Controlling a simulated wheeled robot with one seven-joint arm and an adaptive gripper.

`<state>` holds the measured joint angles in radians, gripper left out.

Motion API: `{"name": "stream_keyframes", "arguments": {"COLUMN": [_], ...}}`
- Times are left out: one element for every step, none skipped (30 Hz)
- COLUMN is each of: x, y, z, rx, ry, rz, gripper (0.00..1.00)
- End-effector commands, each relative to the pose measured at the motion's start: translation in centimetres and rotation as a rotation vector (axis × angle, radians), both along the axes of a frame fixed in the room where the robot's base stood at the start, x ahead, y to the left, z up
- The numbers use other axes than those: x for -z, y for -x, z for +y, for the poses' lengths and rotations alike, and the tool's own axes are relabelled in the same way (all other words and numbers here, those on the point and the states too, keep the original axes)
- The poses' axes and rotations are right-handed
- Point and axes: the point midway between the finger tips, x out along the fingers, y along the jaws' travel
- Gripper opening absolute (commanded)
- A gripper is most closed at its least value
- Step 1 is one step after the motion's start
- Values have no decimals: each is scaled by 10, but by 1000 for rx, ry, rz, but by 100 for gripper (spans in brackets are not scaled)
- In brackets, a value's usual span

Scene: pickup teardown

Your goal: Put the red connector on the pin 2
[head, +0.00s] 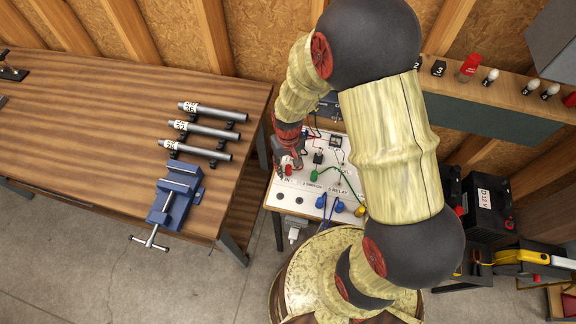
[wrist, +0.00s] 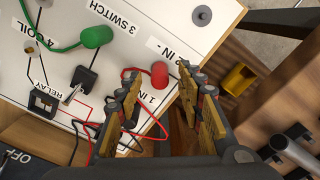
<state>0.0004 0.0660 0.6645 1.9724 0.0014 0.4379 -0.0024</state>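The red connector (wrist: 159,74) sits at the edge of the white board (wrist: 130,28) in the wrist view, with a red wire running from it. It lies between my fingertips in the picture, beside the "1 IN +" and "2 IN -" labels. My gripper (wrist: 157,83) is open, one finger to each side of the connector; I cannot tell whether either touches it. In the head view my gripper (head: 288,160) is low over the board's left side. The "2 IN -" label (wrist: 165,48) is visible, but I cannot make out a bare pin 2 beside it.
A green connector (wrist: 97,36) with a green wire is on the board. Red and black wires lie near my left finger. A wooden bench (head: 100,110) with a blue vise (head: 175,195) stands to the left.

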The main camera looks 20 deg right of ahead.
Motion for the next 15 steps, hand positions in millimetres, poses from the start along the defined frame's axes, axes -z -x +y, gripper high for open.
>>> {"name": "stream_keyframes", "arguments": {"x": [-7, -12, -19, -25, -32, -40, -46, -53, -61, -67, -72, -80, -85, -89, -94], "y": [-1, -1, -2, -1, -2, -2, -2, -1, -1, -1, -1, -1, -1, -1, -1], "z": [0, 0, 0, 0, 0, 0, 0, 0, 0, 0, 0, 0, 0, 0, 0], "rx": [0, 0, 0, 0, 0, 0, 0, 0, 0, 0, 0, 0, 0, 0, 0], "ry": [0, 0, 0, 0, 0, 0, 0, 0, 0, 0, 0, 0, 0, 0, 0], "rz": [-3, -4, -6, -5, -7, -6, -6, -5, -6, -4, -5, -4, -5, -3, -3], "gripper": [38, 38, 38, 38, 38, 38, 38, 38, 38, 38, 38, 38, 38, 38, 38]}}
